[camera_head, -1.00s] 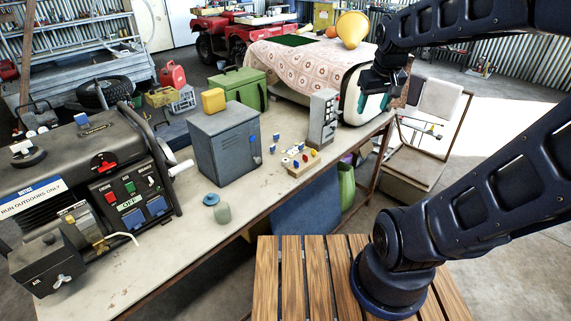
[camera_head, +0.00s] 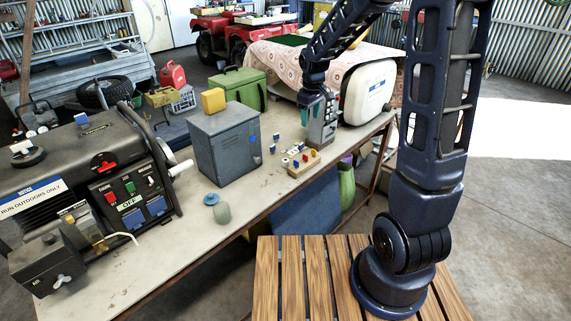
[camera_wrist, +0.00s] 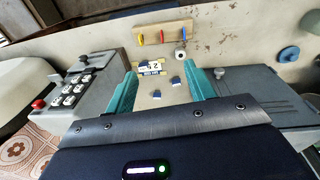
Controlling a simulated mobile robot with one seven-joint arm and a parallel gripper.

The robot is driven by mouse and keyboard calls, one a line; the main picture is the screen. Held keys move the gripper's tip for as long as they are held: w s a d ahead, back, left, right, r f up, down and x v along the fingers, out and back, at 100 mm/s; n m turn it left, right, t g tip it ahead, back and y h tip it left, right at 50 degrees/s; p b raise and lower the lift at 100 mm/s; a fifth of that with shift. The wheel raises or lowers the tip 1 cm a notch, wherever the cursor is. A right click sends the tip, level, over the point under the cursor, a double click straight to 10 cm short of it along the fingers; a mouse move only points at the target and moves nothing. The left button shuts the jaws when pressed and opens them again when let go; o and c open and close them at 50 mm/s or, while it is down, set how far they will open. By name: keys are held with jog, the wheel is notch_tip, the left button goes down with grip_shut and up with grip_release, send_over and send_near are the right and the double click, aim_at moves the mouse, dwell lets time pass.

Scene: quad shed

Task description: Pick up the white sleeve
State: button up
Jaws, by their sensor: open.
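The white sleeve (camera_wrist: 180,54) is a small short tube with a dark hole at its end. In the head view the sleeve (camera_head: 285,162) is a tiny pale spot at the left end of the rack (camera_head: 304,164). My gripper (camera_head: 315,112) is in front of the grey keypad box, above the bench. In the wrist view my gripper's teal fingers (camera_wrist: 163,74) are spread with nothing held between them. The sleeve is beyond the fingertips, apart from them.
The keypad box (camera_wrist: 85,88) and a grey cabinet (camera_head: 223,145) flank this area. A white case (camera_head: 369,93) stands at right.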

jog(key=w+a+f+n+g, duration=0.1)
jog(key=w+a+f+n, duration=0.25)
jog(key=a+f, duration=0.6)
send_over(286, 160)
jog(key=shift+m, duration=0.25)
notch_tip(286, 160, down, 8)
jog(key=shift+w+d+r, duration=0.15)
jog(key=shift+r, duration=0.1)
jog(key=shift+a+f, duration=0.2)
jog(key=shift+f, duration=2.35)
jog(key=c, duration=1)
jog(key=shift+r, duration=0.1)
jog(key=shift+c, duration=0.2)
